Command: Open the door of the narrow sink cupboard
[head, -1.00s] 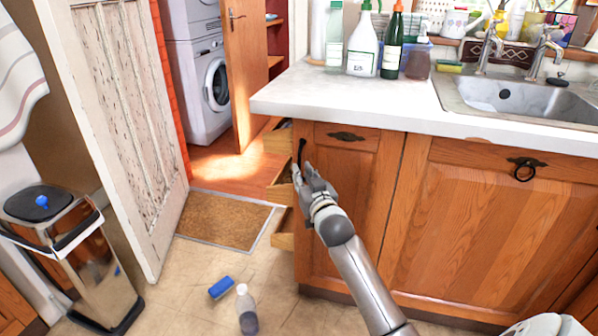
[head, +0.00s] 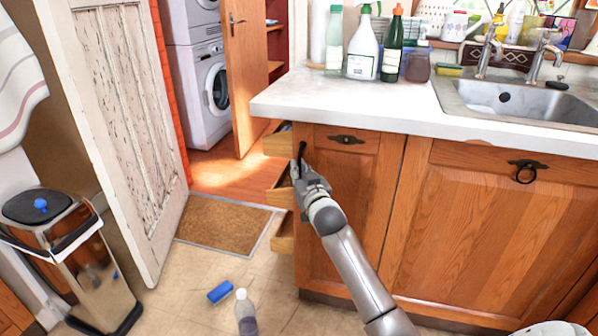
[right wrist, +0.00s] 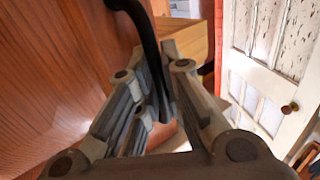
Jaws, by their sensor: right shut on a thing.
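The narrow sink cupboard door (head: 355,215) is wooden and appears shut, left of a wider door under the counter. Its black handle (head: 302,153) stands upright near the door's left edge. My right gripper (head: 301,182) is at the lower part of this handle, its arm coming up from the bottom right. In the right wrist view the black handle (right wrist: 147,40) runs down between the fingers of the gripper (right wrist: 160,95), which is shut on it. The fingers hide the handle's lower end. My left gripper is not in view.
Partly open drawers (head: 279,190) stick out around the cupboard's left corner. A blue sponge-like block (head: 220,292) and a bottle (head: 245,315) are on the floor in front. A bin (head: 75,250) stands at the left, near a worn white door (head: 120,120).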

